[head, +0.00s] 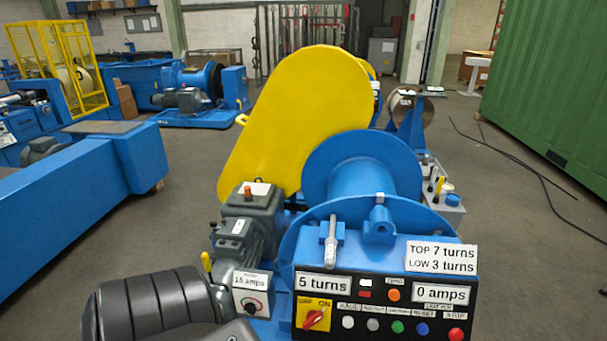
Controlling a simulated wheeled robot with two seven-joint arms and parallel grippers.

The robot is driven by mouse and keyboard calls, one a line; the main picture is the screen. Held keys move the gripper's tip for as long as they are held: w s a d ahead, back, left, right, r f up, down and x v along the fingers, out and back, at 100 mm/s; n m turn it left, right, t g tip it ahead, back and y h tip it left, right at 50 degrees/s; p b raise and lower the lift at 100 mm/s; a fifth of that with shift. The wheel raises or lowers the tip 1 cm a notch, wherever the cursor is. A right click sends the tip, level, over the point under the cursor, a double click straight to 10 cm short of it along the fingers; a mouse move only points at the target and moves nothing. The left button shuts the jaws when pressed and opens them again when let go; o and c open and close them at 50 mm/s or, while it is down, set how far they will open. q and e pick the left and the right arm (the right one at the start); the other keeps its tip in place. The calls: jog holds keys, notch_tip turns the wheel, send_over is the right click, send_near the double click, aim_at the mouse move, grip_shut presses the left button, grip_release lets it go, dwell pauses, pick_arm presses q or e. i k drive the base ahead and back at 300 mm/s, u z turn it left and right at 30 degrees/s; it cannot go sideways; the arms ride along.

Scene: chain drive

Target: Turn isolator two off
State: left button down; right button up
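A red rotary isolator handle (313,318) sits on a yellow plate (301,308) at the left end of the black control panel in the head view. The plate has lettering along its top, with ON at the right. The handle is tilted, its upper end leaning right towards ON. A grey box (250,299) labelled 15 amps, with a small round dial, stands just left of the panel. I cannot see which switch is numbered two. Neither of my grippers is in view. Dark rounded arm-like segments fill the lower left, with no fingers showing.
The panel also has several round buttons, including a red stop button (456,334), and displays reading 5 turns (321,285) and 0 amps (440,294). A grey lever (331,245) stands above it. A yellow chain guard (297,115) and a blue drum (362,180) rise behind.

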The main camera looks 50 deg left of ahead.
aim_at(314, 317)
jog(key=u, duration=2)
jog(key=i, duration=0.2)
jog(key=z, duration=0.45)
jog(key=k, duration=0.5)
jog(key=u, duration=0.9)
